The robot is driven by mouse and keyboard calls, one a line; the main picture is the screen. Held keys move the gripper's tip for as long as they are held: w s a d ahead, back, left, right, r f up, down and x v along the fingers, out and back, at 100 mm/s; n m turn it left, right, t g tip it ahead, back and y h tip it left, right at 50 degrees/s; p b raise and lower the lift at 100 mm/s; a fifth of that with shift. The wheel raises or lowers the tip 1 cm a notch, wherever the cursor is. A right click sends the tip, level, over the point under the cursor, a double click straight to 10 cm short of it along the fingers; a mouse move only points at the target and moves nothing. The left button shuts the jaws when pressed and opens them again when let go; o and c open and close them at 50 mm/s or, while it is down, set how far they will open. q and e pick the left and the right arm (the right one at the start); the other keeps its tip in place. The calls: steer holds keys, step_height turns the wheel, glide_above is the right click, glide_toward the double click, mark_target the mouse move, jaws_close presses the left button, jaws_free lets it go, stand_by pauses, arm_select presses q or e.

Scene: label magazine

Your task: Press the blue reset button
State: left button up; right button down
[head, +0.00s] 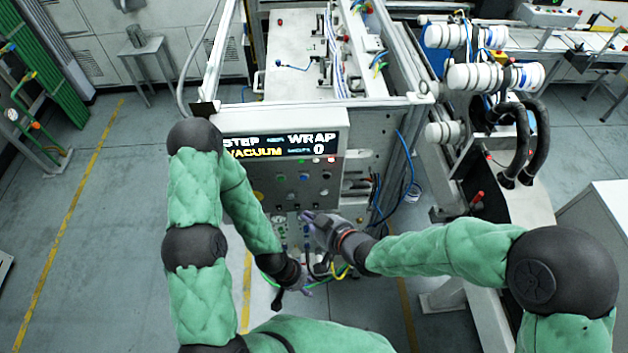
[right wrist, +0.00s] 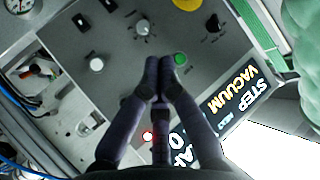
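The control panel (head: 322,200) stands in front of me under a display reading STEP, WRAP 0 and VACUUM. A small blue-looking button (head: 304,178) shows near its middle in the head view. In the right wrist view no blue button shows; the fingers cover part of the panel. My right gripper (head: 308,217) is in front of the lower panel; its fingertips are together and empty in the right wrist view (right wrist: 160,62), between a green button (right wrist: 180,58) and a white button (right wrist: 97,63). Contact cannot be told. My left gripper (head: 304,283) hangs low below the panel, its fingers unclear.
A knob (right wrist: 142,28), a black switch (right wrist: 212,22) and a red light (right wrist: 148,136) sit close around the right fingers. Cables and an open connector bay lie beside the panel. White rollers (head: 495,77) stand at the right. The floor at left is clear.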

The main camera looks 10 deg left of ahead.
mark_target(304, 178)
steer(key=shift+a+r, duration=0.1)
steer(key=shift+r, duration=0.1)
stand_by(0.3)
steer(key=w+a, duration=0.2)
steer(key=w, duration=0.6)
steer(key=shift+w+a, duration=0.2)
steer(key=shift+w+b, duration=0.15)
steer(key=shift+b, duration=0.15)
stand_by(1.2)
steer(key=shift+w+a, duration=0.1)
steer(key=shift+w, duration=0.2)
